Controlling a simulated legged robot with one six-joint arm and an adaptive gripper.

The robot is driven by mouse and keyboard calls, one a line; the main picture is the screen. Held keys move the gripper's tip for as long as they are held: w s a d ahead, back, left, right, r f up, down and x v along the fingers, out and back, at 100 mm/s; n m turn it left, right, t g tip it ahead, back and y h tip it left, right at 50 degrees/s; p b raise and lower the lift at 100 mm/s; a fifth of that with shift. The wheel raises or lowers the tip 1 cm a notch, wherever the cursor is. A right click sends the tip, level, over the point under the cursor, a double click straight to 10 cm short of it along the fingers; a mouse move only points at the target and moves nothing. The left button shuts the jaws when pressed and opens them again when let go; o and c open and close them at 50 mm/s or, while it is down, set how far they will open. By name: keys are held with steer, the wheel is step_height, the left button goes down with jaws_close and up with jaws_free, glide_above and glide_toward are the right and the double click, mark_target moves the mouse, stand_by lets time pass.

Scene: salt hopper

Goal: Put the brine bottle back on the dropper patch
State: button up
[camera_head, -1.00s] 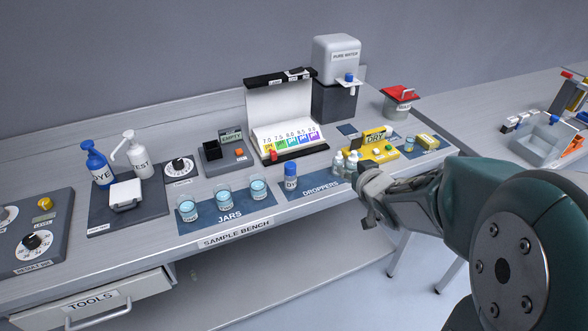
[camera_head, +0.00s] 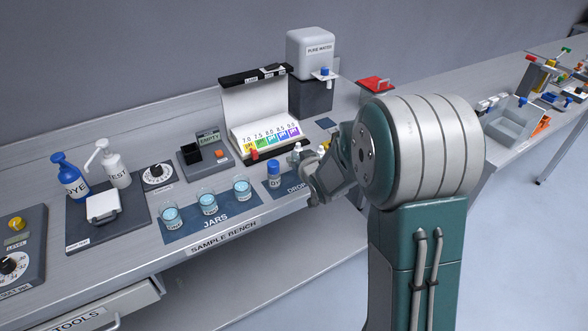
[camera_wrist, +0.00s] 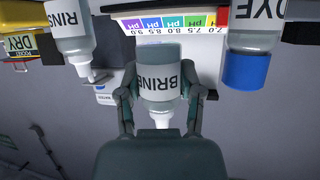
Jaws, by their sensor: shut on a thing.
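My gripper (camera_wrist: 161,92) is shut on the brine bottle (camera_wrist: 158,58), a pale bottle with a white dropper tip, gripped between both fingers in the wrist view, where it appears upside down. In the head view my gripper (camera_head: 318,180) is over the right part of the blue dropper patch (camera_head: 270,187), and my arm hides much of that patch. The dye bottle (camera_head: 274,174), with a blue cap, stands on the patch to the left of my gripper. It also shows at the right of the wrist view (camera_wrist: 252,45). I cannot tell whether the held bottle touches the patch.
A rinse bottle (camera_wrist: 70,35) is close on the left in the wrist view. The blue jars mat (camera_head: 180,236) holds three jars at the left. The pH chart stand (camera_head: 255,115) and the pure water dispenser (camera_head: 312,70) are behind.

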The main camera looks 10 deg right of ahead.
mark_target(296, 177)
steer(key=shift+w+d+f, duration=0.5)
steer(key=shift+d+f, duration=0.1)
steer(key=shift+d, duration=0.1)
steer(key=shift+w+f, duration=0.15)
steer(key=shift+f, duration=0.1)
steer(key=f, duration=0.1)
steer(key=a+f, duration=0.1)
steer(key=f, duration=0.1)
steer(key=shift+a, duration=0.35)
steer(key=shift+d+f, duration=0.1)
steer(key=shift+d, duration=0.05)
steer(key=o, duration=0.9)
steer(key=shift+d, duration=0.25)
steer(key=shift+o, duration=1.1)
steer(key=shift+d, duration=0.2)
steer(key=shift+a, duration=0.4)
steer(key=s+d+r+m+g+h, duration=0.1)
steer(key=s+r+g, duration=0.1)
steer(key=s+r, duration=0.65)
steer(key=s+d+r+g+h, duration=0.15)
steer(key=s+r, duration=0.35)
steer(key=s, duration=0.6)
steer(key=s+a+r+g, duration=0.1)
steer(key=s+r+g, duration=0.1)
steer(key=s, duration=0.6)
steer(key=s+a+r+g, duration=0.1)
steer(key=s+r+g, duration=0.1)
steer(key=s, duration=0.7)
steer(key=shift+m+y, duration=0.3)
steer(key=shift+y, duration=0.15)
